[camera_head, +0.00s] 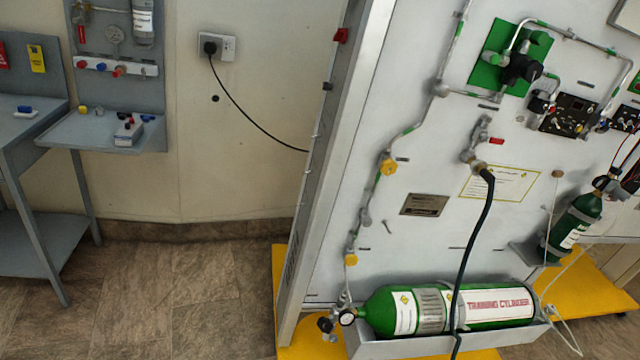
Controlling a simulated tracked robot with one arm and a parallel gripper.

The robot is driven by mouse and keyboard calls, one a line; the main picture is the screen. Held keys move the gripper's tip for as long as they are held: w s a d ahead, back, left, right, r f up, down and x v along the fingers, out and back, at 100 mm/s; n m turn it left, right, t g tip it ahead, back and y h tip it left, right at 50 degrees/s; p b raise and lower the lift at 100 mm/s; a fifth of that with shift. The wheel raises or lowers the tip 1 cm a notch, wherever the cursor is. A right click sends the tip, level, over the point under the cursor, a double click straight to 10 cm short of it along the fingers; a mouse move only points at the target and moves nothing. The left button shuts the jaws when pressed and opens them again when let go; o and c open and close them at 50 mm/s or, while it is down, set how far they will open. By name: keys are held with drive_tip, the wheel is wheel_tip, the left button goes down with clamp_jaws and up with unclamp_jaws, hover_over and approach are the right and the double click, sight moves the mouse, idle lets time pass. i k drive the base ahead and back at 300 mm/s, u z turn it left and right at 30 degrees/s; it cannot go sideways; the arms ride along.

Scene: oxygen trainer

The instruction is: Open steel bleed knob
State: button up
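A tall white trainer panel (415,250) fills the right half of the view. A small steel fitting (481,132) sits on it above the top end of a dark hose, with a small red tag (496,141) to its right. It may be the steel bleed knob, but I cannot tell for sure, nor whether it is open or closed. Yellow knobs (388,167) sit on the steel pipe down the panel's left side. My gripper is not in view.
A green training cylinder (460,308) lies in a grey trough at the panel's foot. A dark hose (475,235) hangs in front of the panel. Yellow base plates (284,285) edge the floor. A grey workbench (110,130) stands at left. The tiled floor (180,290) between is clear.

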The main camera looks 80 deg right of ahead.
sight(333, 339)
drive_tip(key=z, duration=0.1)
drive_tip(key=k, duration=1.5)
drive_tip(key=z, duration=0.9)
drive_tip(key=i, duration=1)
drive_tip(key=u, duration=0.1)
